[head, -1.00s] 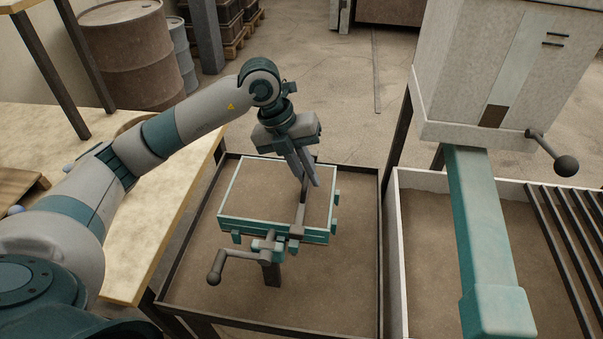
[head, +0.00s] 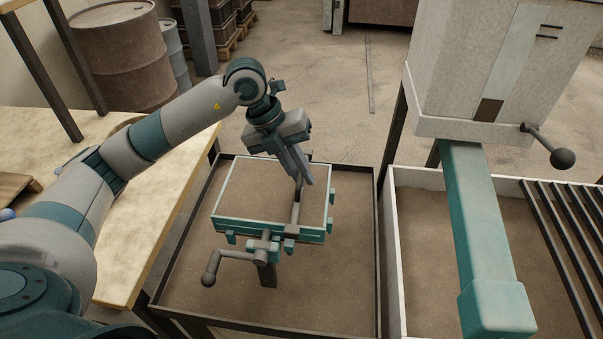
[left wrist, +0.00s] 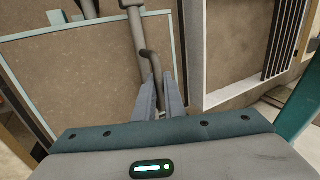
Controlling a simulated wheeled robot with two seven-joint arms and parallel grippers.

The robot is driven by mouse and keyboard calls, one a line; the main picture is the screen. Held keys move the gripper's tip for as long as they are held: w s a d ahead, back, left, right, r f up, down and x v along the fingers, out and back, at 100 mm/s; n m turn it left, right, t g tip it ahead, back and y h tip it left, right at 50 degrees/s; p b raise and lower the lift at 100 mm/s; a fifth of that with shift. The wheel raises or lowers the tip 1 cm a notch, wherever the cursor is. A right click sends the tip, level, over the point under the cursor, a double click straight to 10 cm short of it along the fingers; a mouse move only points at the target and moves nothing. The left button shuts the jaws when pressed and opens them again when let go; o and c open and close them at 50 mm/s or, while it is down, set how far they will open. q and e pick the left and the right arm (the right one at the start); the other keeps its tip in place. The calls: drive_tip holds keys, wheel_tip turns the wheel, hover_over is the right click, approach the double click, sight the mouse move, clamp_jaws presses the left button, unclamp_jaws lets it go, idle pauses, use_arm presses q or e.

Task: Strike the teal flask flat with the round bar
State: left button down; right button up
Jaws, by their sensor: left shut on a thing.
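The teal flask (head: 272,231) is an open square frame filled with level-looking brown sand. The round bar (head: 294,215) is grey and lies across the flask near its right side, running from back to front; it also shows in the left wrist view (left wrist: 138,35), with a bent handle rising from it. My left gripper (head: 304,183) is above the right part of the flask, shut on the bar's handle; its fingers also show in the left wrist view (left wrist: 160,88). The fingers hide part of the bar. My right gripper is not in view.
A crank handle (head: 212,270) sticks out at the flask's front. A dark-edged tray (head: 268,325) surrounds it below. A teal beam (head: 478,220) and a box with a ball-ended lever (head: 562,158) stand at right. A wooden table (head: 150,225) is at left.

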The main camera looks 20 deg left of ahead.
use_arm(q)
drive_tip(key=shift+d+f, duration=0.1)
drive_tip(key=shift+d, duration=0.05)
drive_tip(key=shift+w+d, duration=0.25)
drive_tip(key=shift+d, duration=0.5)
drive_tip(key=shift+w+d, duration=0.25)
drive_tip(key=shift+d, duration=0.45)
drive_tip(key=shift+r, duration=0.2)
drive_tip(key=shift+a+f+b, duration=0.1)
drive_tip(key=shift+b, duration=0.25)
drive_tip(key=shift+a+h, duration=0.1)
drive_tip(key=shift+h, duration=0.2)
drive_tip(key=shift+w+d, duration=0.25)
drive_tip(key=shift+d, duration=0.65)
drive_tip(key=shift+w+d, duration=0.2)
drive_tip(key=shift+d, duration=0.65)
